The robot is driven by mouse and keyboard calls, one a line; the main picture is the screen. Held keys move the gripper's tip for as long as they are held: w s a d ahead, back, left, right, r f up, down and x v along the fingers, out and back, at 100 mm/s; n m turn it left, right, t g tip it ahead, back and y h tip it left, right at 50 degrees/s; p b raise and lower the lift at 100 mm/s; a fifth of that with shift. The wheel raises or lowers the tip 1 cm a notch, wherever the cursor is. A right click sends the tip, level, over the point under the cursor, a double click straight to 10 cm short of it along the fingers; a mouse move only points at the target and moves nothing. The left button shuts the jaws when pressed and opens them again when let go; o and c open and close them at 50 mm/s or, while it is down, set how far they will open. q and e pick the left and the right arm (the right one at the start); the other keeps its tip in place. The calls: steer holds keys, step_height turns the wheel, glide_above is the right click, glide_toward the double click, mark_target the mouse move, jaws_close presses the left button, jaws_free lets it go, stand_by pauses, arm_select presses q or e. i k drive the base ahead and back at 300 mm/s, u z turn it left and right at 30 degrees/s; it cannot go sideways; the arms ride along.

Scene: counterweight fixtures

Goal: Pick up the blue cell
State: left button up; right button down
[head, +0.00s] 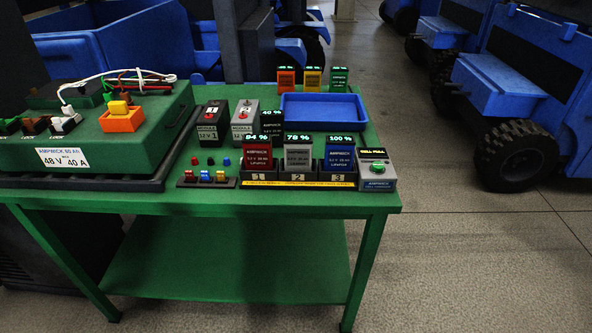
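The blue cell (339,160) stands upright in the rightmost slot, marked 3, of a dark rack (300,182) at the front of the green table. A display above it reads 100 %. A white cell (298,157) stands in slot 2 under 78 %, and a red cell (257,156) in slot 1 under 84 %. The lower part of each cell is hidden in the rack. Neither of my grippers shows in the head view.
A grey box with a green button (376,168) stands right beside the rack. Behind are an empty-looking blue tray (322,112), a black cell (271,125) and two grey-black modules (212,120). A large green unit (100,140) fills the table's left.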

mark_target(339, 149)
steer(key=u, duration=0.55)
steer(key=k, duration=0.65)
steer(key=u, duration=0.65)
steer(key=i, duration=0.8)
steer(key=z, duration=0.8)
steer(key=i, duration=0.3)
steer(key=z, duration=0.35)
